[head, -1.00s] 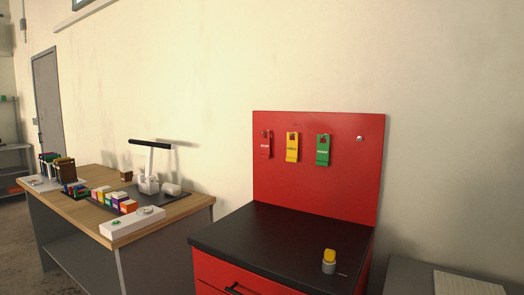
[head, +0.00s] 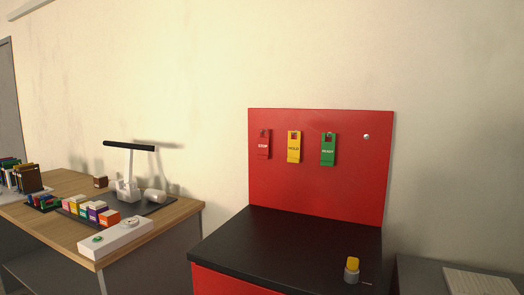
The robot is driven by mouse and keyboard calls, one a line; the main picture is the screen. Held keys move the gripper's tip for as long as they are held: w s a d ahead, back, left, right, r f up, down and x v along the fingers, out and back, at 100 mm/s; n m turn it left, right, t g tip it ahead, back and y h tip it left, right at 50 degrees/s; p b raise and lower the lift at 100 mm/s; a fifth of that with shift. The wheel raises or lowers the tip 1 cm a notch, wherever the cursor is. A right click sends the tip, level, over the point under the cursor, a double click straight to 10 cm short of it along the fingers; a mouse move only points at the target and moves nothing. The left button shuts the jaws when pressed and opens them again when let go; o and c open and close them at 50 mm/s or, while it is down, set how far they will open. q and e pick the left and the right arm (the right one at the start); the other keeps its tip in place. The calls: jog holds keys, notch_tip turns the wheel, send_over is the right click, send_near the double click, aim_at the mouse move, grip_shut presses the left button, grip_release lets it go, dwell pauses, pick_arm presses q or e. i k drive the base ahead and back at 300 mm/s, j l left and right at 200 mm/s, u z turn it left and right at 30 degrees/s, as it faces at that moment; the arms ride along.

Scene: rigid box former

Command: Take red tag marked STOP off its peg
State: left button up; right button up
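The red tag marked STOP (head: 264,146) hangs at the left on the upright red panel (head: 310,190) of a black-topped red cabinet. Its peg is hard to make out against the tag's top. To its right hang a yellow tag marked HOLD (head: 294,149) and a green tag marked READY (head: 328,152). A bare metal peg (head: 366,137) sits at the panel's right. Neither of my grippers shows in the head view.
The black cabinet top (head: 285,245) is mostly clear, with a small grey and yellow object (head: 352,271) near its front right. A wooden table (head: 180,217) with a lamp (head: 130,175), coloured boxes and a white control strip stands left. A grey surface (head: 420,275) is at right.

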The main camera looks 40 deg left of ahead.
aim_at(263, 142)
jog(key=j+z, duration=0.25)
jog(key=j, duration=1.45)
